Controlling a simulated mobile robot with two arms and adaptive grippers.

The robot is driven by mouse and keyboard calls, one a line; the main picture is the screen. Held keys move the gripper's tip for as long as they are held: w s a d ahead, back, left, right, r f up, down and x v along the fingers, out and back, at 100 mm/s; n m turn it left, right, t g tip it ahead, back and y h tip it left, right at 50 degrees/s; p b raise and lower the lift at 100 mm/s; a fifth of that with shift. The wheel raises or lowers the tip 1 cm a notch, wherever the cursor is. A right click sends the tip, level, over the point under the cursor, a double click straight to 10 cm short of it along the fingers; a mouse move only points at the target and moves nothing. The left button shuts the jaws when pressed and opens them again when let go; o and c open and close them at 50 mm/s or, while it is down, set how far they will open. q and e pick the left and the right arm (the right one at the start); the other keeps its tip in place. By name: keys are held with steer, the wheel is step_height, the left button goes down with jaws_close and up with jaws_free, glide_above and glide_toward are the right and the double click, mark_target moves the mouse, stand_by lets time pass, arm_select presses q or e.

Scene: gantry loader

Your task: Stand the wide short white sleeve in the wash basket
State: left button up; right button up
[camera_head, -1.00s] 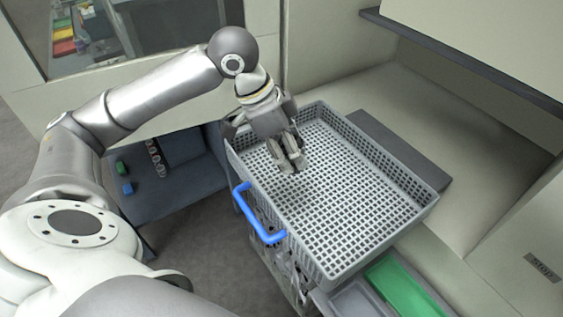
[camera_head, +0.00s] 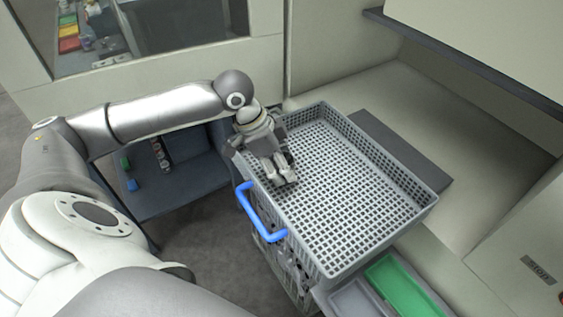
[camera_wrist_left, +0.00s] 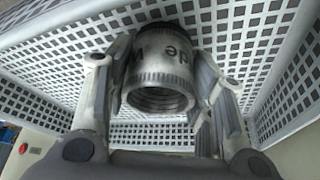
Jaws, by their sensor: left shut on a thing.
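The wash basket (camera_head: 395,232) is a grey perforated crate with a blue handle. My left gripper (camera_head: 284,180) is inside it, near its left wall, pointing down. In the left wrist view the gripper (camera_wrist_left: 162,75) is shut on the short, wide white sleeve (camera_wrist_left: 160,75), one finger on each side. The sleeve looks greyish there, with dark lettering, a dark far end and a ribbed open end facing the camera. The perforated basket floor lies close beyond it; I cannot tell whether they touch. In the head view the gripper mostly hides the sleeve. My right gripper is out of view.
The rest of the basket floor is empty. The blue handle (camera_head: 258,215) is on its near left side. A green tray (camera_head: 400,285) lies below its near edge. A dark blue shelf (camera_head: 175,190) with small blue and green items stands left. A machine wall rises behind.

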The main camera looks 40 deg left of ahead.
arm_select(q)
steer(key=o, duration=0.8)
steer(key=shift+f, duration=0.1)
steer(key=o, duration=0.5)
steer(key=shift+c, duration=0.2)
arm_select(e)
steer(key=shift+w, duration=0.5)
arm_select(q)
steer(key=shift+a+r, duration=0.15)
steer(key=shift+r, duration=0.3)
steer(key=b+v, duration=0.1)
steer(key=v, duration=1)
steer(key=shift+r, duration=0.2)
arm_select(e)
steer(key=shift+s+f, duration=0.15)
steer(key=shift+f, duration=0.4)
